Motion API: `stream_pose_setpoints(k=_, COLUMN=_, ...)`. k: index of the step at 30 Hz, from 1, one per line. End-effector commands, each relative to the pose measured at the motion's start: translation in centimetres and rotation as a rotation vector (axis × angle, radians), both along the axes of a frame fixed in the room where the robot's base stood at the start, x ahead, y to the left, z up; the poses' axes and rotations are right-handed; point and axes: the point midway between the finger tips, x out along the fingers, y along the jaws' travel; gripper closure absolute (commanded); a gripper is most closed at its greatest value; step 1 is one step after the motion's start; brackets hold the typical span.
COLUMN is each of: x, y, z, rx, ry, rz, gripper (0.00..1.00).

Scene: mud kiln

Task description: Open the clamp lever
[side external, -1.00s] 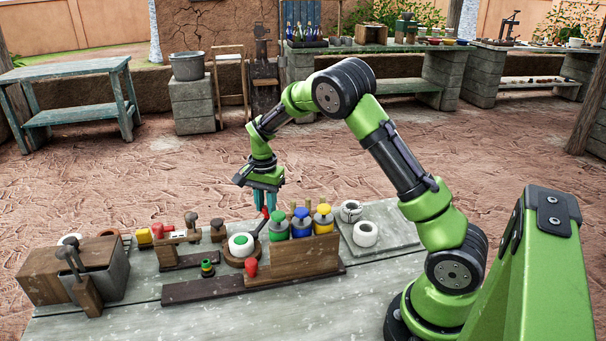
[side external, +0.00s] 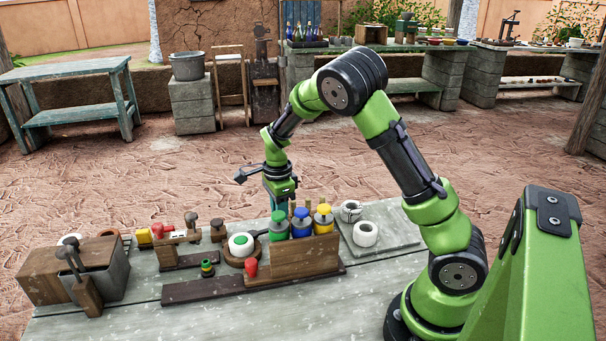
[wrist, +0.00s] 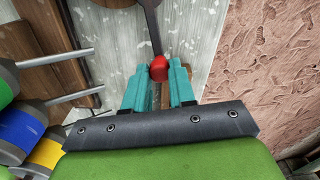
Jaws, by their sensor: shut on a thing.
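The clamp lever is a dark bar with a red knob. In the wrist view the knob (wrist: 159,68) sits between my two teal fingertips, and the bar (wrist: 153,25) runs away toward the top. My gripper (wrist: 159,87) is shut on the knob. In the side view my gripper (side external: 279,203) is low behind the green-topped jar, which hides its fingertips and the knob. There the lever bar (side external: 262,232) lies nearly flat, pointing right from the round wooden base (side external: 231,258). A white ring with a green centre (side external: 240,241) sits on that base.
White rings (side external: 365,234) lie on a slab at right. A wooden box (side external: 62,268) stands at left.

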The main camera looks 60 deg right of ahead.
Motion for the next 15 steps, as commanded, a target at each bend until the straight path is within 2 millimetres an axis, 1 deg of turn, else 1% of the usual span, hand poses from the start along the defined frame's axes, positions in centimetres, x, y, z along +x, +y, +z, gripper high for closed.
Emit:
stream_pose_setpoints(k=6, x=-0.64, y=0.64, z=0.14, rx=0.0, ry=-0.004, rz=-0.128, gripper=1.0)
stream_pose_setpoints(k=15, x=-1.05, y=0.99, z=0.14, rx=-0.001, ry=-0.004, rz=-0.215, gripper=1.0)
